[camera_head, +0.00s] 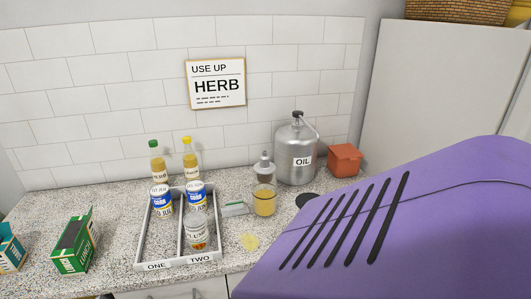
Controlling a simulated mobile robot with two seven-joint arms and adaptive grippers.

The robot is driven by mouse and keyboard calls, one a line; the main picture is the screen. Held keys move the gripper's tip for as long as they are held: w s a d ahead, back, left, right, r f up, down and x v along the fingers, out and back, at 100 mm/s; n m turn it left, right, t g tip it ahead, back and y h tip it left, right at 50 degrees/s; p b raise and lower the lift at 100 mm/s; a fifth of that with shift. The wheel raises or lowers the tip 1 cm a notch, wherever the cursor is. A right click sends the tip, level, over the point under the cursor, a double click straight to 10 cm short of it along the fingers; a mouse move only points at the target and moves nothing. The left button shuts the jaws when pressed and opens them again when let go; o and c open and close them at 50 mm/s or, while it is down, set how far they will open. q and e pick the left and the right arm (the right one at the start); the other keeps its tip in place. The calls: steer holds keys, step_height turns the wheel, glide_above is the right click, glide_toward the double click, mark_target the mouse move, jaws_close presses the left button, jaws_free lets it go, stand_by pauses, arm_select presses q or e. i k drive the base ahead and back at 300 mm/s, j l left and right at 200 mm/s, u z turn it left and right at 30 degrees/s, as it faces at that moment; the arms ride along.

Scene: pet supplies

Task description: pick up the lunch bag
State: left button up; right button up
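No thing in the head view is plainly marked as the lunch bag. A small orange-red, box-shaped thing with a wider top (344,160) stands on the counter at the right, beside the oil can; I cannot tell whether it is the lunch bag. A large purple shape with black slots (390,225) fills the lower right, very close to the camera. I cannot tell what it is, and it hides the counter behind it. Neither of my grippers shows.
On the speckled counter (110,200) stand a metal oil can (297,155), a two-part tray (141,240) with bottles and cans, a glass jar (264,200) and green boxes (75,243). A pale cabinet (430,85) rises right.

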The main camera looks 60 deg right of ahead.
mark_target(235, 207)
steer(key=z, duration=0.4)
steer(key=k+z, duration=0.1)
steer(key=z, duration=0.3)
steer(key=l+z, duration=0.1)
steer(key=z, duration=0.3)
steer(key=k+z, duration=0.1)
steer(key=z, duration=0.3)
